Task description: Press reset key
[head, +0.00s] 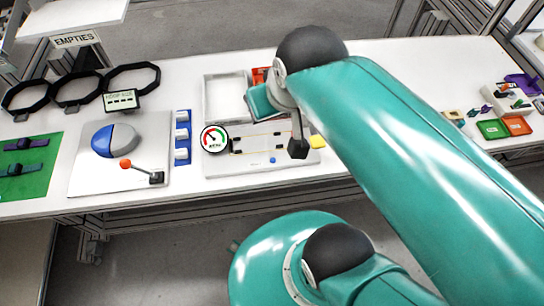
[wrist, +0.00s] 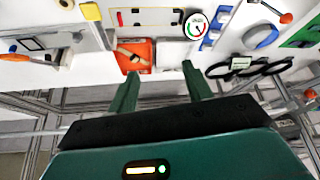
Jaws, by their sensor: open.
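A white panel (head: 230,167) on the bench carries a round dial gauge (head: 214,139), a small blue button (head: 273,160), a yellow block (head: 317,142) and a dark upright lever-like part (head: 298,147). No label marks a reset key that I can read. In the wrist view the gauge (wrist: 195,25) and yellow block (wrist: 91,11) show near the top edge. My gripper (wrist: 160,88) is open, its two teal fingers apart with nothing between them. In the head view its hand is partly hidden by my arm, behind the panel.
A white tray (head: 226,99) and an orange tray (wrist: 135,58) stand behind the panel. Green and orange trays (head: 492,129) lie at right.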

